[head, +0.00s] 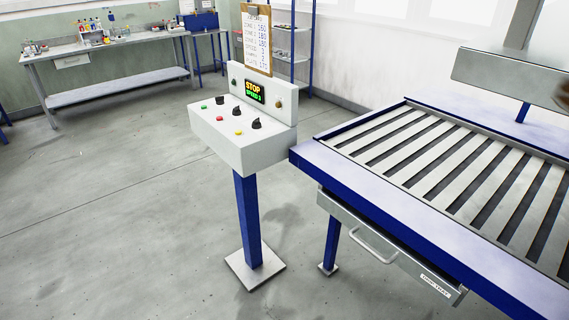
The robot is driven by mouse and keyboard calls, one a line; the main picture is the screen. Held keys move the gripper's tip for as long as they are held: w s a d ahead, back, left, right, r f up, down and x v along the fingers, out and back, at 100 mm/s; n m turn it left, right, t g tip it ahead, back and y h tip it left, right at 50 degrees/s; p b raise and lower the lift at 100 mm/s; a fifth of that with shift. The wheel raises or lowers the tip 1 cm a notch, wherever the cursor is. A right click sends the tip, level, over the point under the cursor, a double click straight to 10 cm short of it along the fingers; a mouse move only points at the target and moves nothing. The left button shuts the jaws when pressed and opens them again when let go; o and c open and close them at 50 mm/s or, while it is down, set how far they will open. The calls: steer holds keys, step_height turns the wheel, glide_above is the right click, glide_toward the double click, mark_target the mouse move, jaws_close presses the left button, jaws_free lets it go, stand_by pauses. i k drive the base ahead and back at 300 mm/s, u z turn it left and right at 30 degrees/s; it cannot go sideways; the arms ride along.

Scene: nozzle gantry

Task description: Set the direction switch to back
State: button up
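A white control console (222,142) stands on a blue post in the middle of the head view. Its sloped top carries three black knobs: a back-left one (220,100), a middle one (237,111) and a front-right one (256,124). Labels are too small to read, so I cannot tell which is the direction switch or how it is set. A green button (203,106), a red button (221,118) and a yellow button (239,132) sit in front of the knobs. The display (255,92) reads STOP and SPEED 2. My gripper is not in view.
A blue-framed slatted table (335,172) with a drawer (385,240) stands close to the console's right. A clipboard (257,40) rises behind the console. A workbench (120,44) and shelves (292,45) stand at the back. The floor left and front of the console is clear.

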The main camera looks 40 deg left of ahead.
mark_target(256, 123)
steer(key=u, duration=1.65)
steer(key=i, duration=1.95)
steer(key=u, duration=0.35)
